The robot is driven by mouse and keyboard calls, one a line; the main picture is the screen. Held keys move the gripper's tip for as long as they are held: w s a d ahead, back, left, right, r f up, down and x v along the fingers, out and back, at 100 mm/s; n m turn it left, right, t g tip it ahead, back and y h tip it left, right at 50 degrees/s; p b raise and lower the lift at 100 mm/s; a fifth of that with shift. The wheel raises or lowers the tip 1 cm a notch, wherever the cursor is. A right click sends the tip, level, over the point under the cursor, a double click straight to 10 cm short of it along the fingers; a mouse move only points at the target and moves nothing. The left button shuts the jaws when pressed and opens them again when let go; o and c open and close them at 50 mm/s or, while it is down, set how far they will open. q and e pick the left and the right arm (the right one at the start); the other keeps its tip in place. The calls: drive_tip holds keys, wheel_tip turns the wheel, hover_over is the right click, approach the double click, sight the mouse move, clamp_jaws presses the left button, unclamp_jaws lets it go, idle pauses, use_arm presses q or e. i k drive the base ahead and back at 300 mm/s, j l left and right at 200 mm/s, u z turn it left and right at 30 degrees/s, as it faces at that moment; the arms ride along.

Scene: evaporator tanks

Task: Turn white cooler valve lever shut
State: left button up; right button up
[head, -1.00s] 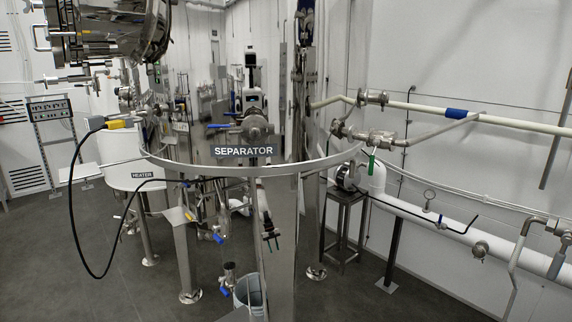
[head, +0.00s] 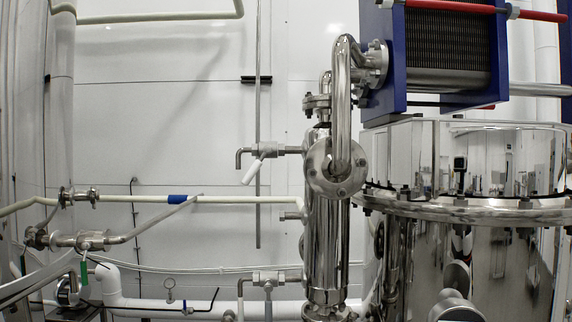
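A valve with a white lever (head: 252,171) sits on a short pipe at the left side of an upright steel column (head: 325,235), in the middle of the head view. The lever hangs down and to the left from the valve body (head: 267,150), slanted. The pipe end left of the valve bends downward. I see no label, so I cannot confirm that the column is the cooler. Neither of my grippers shows in the head view.
A large steel tank (head: 480,265) stands at right, with a blue-framed plate unit (head: 391,60) above it. A lower valve (head: 267,278) is on the column's left. A cream pipe (head: 240,200) runs along the wall. A green lever (head: 84,272) hangs at far left.

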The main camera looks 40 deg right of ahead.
sight(267, 149)
drive_tip(key=z, duration=1.1)
